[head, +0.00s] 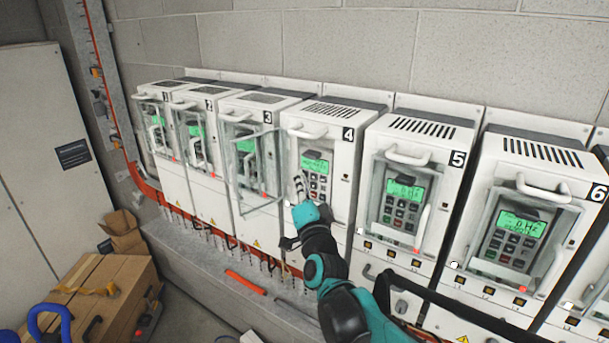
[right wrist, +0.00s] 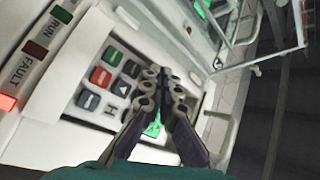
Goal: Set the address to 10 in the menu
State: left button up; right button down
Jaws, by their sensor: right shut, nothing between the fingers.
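Drive 4 (head: 345,165) is a white cabinet in the row, with its keypad uncovered. Its green display (head: 314,163) is lit, but the text is too small to read. My right gripper (head: 300,187) is shut and empty, with its fingertips in front of this keypad. In the right wrist view the fingertips (right wrist: 163,85) are together over the panel, just beside the dark and red keys (right wrist: 108,75). They hide part of the keypad and most of the green display (right wrist: 153,128). I cannot tell whether they touch a key. My left gripper is out of view.
A clear cover (head: 238,208) stands open at the left of drive 4, in front of drive 3. Drive 5 (head: 375,140) and drive 6 (head: 480,190) have handled covers over their panels. A red lamp (right wrist: 7,103) glows by FAULT.

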jog(key=shift+w+d, duration=0.1)
jog(key=shift+w, duration=0.1)
dwell(0.4)
jog(key=shift+s, duration=0.1)
jog(key=shift+s+a, duration=0.45)
jog(key=shift+s, duration=0.15)
jog(key=shift+s+a, duration=0.75)
jog(key=shift+s, duration=0.25)
jog(key=shift+s+a, duration=0.7)
jog(key=shift+s, duration=0.3)
